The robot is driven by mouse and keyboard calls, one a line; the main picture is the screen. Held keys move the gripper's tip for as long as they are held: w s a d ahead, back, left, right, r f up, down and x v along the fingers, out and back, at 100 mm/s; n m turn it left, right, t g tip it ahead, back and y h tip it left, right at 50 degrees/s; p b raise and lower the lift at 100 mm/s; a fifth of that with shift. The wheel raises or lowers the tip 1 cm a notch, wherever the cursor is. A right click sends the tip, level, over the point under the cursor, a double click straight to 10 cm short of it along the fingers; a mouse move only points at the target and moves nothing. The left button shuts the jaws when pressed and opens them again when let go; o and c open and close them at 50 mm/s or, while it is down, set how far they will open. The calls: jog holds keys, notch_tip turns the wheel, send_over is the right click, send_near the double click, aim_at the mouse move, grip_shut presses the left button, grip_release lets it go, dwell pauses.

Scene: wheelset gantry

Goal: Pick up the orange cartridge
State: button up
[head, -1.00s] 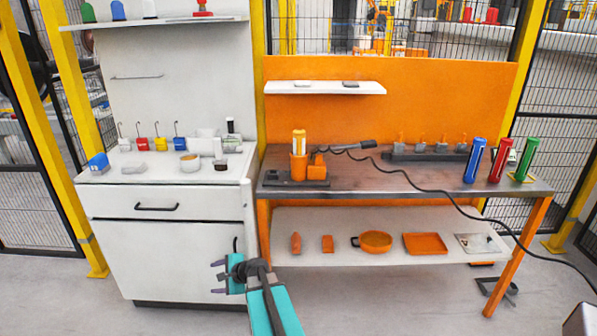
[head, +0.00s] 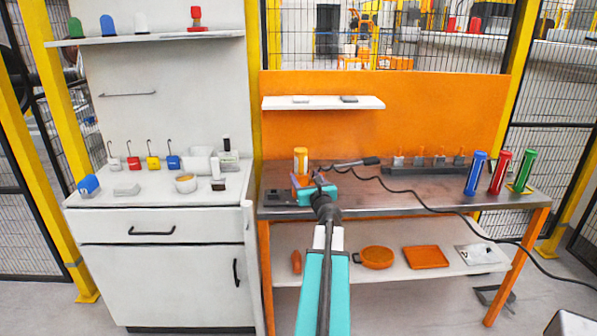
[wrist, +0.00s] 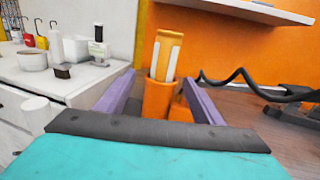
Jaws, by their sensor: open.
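The orange cartridge (head: 300,160), with pale stripes, stands upright in an orange holder near the left end of the workbench. In the wrist view the cartridge (wrist: 165,56) rises out of the orange holder (wrist: 157,100). My gripper (head: 310,183) is over the bench at the holder, hiding most of it in the head view. In the wrist view the purple fingers of my gripper (wrist: 158,80) are open, one to each side of the holder as seen. Whether they touch it I cannot tell.
A black coiled cable (head: 425,198) runs right from a dark tool (head: 360,162) on the bench. Blue, red and green cylinders (head: 501,172) stand at the right end. A white shelf (head: 322,103) hangs above. A white cabinet (head: 160,270) stands left.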

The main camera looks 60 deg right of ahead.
aim_at(303, 167)
jog(key=shift+s+d+r, duration=0.1)
jog(key=shift+d+r, duration=0.1)
jog(key=shift+r, duration=0.3)
jog(key=shift+d, duration=0.15)
jog(key=shift+p+x, duration=0.7)
jog(key=shift+x, duration=3.5)
jog(key=shift+d, duration=0.1)
jog(key=shift+d, duration=0.1)
jog(key=shift+p+x, duration=0.75)
jog(key=shift+x, duration=1.7)
jog(key=shift+f, duration=0.1)
jog(key=shift+c, duration=0.5)
jog(key=c, duration=1.3)
